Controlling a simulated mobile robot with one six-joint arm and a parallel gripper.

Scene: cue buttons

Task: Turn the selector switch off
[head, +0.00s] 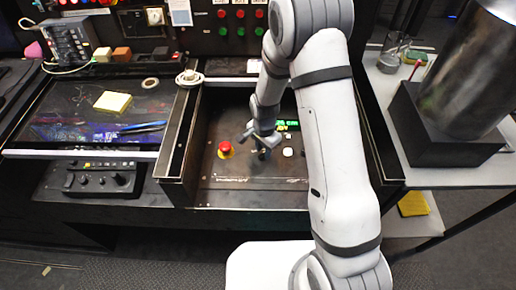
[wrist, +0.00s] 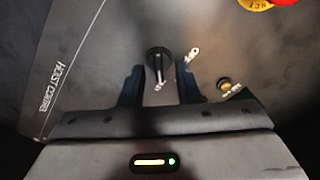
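The selector switch (wrist: 158,62) is a round black knob with a pale lever, on the dark panel. In the wrist view it shows between the two fingers of my gripper (wrist: 160,82), which stand apart with gaps on both sides. Contact with the knob cannot be told. In the head view my gripper (head: 262,145) is low over the panel, right of the red mushroom button (head: 225,149); the switch is mostly hidden there by the gripper.
A white button (head: 288,152) and a green display (head: 288,124) are right of the gripper. A small pale key-like part (wrist: 193,53) and an amber button (wrist: 223,84) are near the right finger. Raised dark walls (head: 180,135) flank the panel.

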